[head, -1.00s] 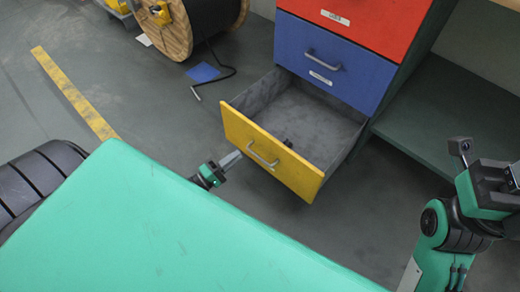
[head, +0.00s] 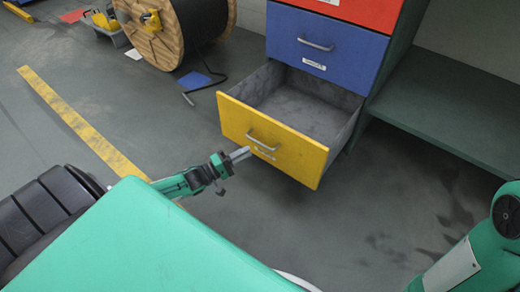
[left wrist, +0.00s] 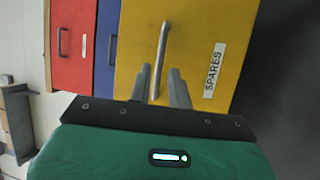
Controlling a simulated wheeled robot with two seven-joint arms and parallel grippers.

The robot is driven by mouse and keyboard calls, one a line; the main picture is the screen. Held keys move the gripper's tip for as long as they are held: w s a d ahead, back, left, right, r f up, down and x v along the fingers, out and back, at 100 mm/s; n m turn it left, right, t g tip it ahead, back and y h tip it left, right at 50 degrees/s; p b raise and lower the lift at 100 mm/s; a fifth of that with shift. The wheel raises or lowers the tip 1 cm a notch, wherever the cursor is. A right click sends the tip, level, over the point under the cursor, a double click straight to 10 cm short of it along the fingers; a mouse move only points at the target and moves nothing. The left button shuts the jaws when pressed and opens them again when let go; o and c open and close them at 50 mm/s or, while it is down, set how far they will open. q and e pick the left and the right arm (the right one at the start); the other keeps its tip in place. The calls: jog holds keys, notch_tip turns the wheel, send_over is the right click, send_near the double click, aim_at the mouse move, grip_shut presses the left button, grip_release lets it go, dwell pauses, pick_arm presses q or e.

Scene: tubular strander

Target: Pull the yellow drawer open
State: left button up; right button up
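The yellow drawer (head: 290,152) stands pulled out of the cabinet, its empty-looking grey inside showing. Its front has a grey bar handle (head: 263,141) and a label, which reads "SPARES" in the left wrist view. My left gripper (head: 240,154) is just in front of the yellow front, close to the handle's left. In the left wrist view, its two fingers (left wrist: 160,85) are apart, with the handle (left wrist: 162,50) showing between them and beyond. I see no firm contact with the handle. My right gripper is out of view; only part of that arm shows.
A blue drawer (head: 325,52) and a red drawer (head: 370,12) above are shut. A green shelf (head: 450,118) is at the right. A wooden cable reel (head: 168,35) stands at the back left. The floor before the drawer is clear.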

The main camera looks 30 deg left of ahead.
pick_arm(q)
jog(key=b+x, duration=0.2)
jog(key=x, duration=0.4)
jog(key=shift+w+d+r, duration=0.1)
jog(key=shift+w+d, duration=0.05)
jog(key=shift+w, duration=0.15)
grip_shut()
